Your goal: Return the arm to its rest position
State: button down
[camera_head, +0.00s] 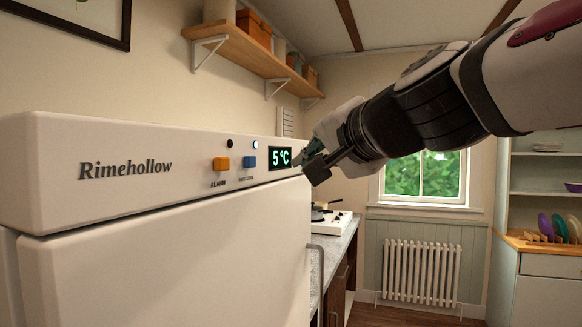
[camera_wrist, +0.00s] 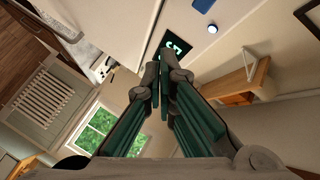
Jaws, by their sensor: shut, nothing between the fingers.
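My arm reaches in from the upper right of the head view. My gripper (camera_head: 312,168) is near the right end of the refrigerator's control panel, beside the display (camera_head: 281,158), which reads 5 °C. In the wrist view my gripper (camera_wrist: 159,80) has its fingertips together with nothing between them. The fingertips overlap the lit display (camera_wrist: 177,47) in that view; I cannot tell whether they touch the panel. The white refrigerator (camera_head: 150,255) fills the left of the head view.
The panel has an orange button (camera_head: 221,163) and a blue button (camera_head: 249,161). A wooden shelf (camera_head: 250,57) with boxes hangs above. Beyond are a counter (camera_head: 335,245), a window (camera_head: 424,178), a radiator (camera_head: 420,272) and a dish cabinet (camera_head: 545,265). Open room lies below my arm.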

jog(key=shift+s, duration=0.1)
dwell(0.3)
jog(key=s+d+f+n+g+h, duration=0.3)
jog(key=s+d+f, duration=0.5)
jog(key=s+f, duration=0.3)
jog(key=s+d+f+n+g+h, duration=0.3)
jog(key=s+d+f, duration=0.6)
jog(key=f, duration=0.8)
jog(key=s+g, duration=0.2)
jog(key=shift+s+g+h, duration=0.3)
jog(key=shift+g+h, duration=0.1)
